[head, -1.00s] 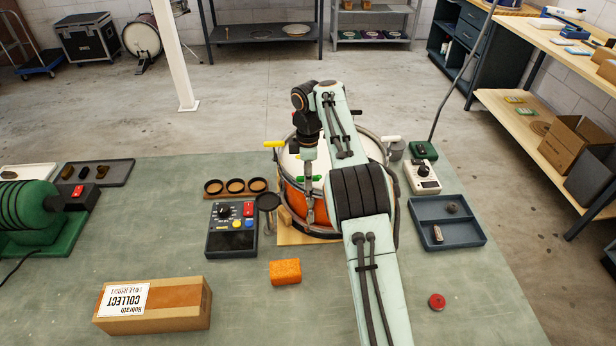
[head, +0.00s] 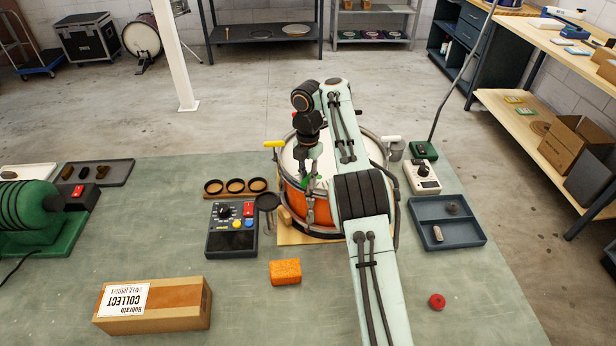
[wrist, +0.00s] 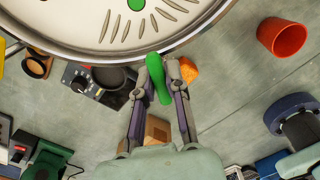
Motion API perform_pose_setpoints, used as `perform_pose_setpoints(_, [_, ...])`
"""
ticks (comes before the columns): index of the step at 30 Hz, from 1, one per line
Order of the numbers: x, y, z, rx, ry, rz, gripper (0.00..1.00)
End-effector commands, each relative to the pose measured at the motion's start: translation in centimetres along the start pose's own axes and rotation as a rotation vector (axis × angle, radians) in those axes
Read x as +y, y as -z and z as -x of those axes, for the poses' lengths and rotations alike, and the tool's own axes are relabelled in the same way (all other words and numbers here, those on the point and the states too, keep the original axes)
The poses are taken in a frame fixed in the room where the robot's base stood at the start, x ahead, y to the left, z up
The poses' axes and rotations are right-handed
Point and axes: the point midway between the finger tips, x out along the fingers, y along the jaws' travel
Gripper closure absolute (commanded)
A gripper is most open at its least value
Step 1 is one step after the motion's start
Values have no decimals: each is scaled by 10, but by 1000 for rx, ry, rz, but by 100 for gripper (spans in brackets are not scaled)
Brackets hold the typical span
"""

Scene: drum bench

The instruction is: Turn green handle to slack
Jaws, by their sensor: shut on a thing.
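The green handle (wrist: 157,80) stands out from the rim of the drum (wrist: 120,45) in the wrist view, between the two fingers of my gripper (wrist: 161,72). My gripper is shut on it. In the head view, my gripper (head: 310,182) is at the near side of the orange-shelled drum (head: 322,212), and a bit of green handle (head: 305,184) shows beside the fingers. My wrist and arm hide much of the drum and part of the handle there.
A yellow handle (head: 275,144) and a white handle (head: 390,138) stick out from the drum's rim. A dark control box (head: 232,238) and an orange sponge (head: 285,271) are close by. A blue-grey tray (head: 447,236) is at right. The front middle of the bench is mostly clear.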

Motion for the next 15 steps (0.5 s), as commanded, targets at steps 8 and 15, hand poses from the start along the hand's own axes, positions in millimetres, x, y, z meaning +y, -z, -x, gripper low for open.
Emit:
perform_pose_setpoints(8, [0, 0, -1, 2, 1, 256, 100])
perform_pose_setpoints(15, [0, 0, -1, 2, 1, 438, 100])
